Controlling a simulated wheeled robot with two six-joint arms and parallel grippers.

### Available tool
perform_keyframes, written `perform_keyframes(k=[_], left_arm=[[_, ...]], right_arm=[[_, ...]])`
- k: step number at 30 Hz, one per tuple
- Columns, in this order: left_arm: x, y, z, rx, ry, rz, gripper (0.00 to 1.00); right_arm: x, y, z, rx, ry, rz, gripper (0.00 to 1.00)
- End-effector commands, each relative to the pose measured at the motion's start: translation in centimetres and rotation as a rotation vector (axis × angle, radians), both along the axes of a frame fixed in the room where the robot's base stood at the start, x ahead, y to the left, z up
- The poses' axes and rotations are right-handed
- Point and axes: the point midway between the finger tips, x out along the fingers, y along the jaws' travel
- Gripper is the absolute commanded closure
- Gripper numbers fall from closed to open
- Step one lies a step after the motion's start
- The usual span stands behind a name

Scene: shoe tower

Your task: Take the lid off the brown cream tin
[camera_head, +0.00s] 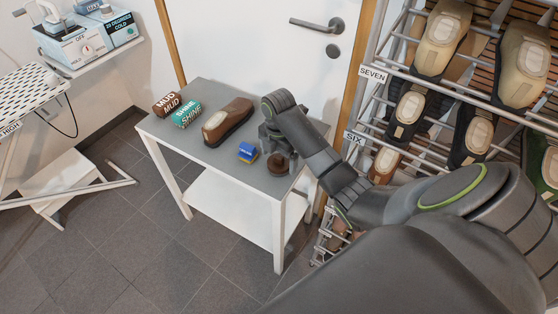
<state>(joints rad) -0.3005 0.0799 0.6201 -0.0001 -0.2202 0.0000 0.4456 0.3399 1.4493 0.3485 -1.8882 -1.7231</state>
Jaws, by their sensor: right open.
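The brown cream tin (277,167) is small and round and sits near the right front of the grey-topped table (240,94). My right gripper (276,150) is directly above the tin, pointing down, with its fingers apart. The fingers are small in the picture, and I cannot tell whether they touch the tin. The lid cannot be told apart from the tin's body at this size. My left gripper is not in view.
A brown shoe (228,122), a teal SHINE box (187,115) and a brown MUD box (166,104) lie further left. A shoe rack (373,75) rises at the right.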

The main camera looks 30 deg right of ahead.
Motion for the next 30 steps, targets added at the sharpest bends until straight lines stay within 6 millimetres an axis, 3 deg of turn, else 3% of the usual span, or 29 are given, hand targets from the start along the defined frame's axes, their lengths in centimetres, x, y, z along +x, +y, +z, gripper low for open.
perform_keyframes(k=[9, 20, 30], left_arm=[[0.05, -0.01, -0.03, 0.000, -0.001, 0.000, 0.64], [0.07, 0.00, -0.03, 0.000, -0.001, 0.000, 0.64], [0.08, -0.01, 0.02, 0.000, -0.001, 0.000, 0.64]], right_arm=[[-0.02, 0.03, -0.83, 0.000, -0.001, 0.001, 0.09], [-0.01, 0.01, -0.80, 0.000, -0.001, 0.001, 0.55], [0.07, -0.03, -0.03, -0.001, -0.003, 0.001, 0.57]])
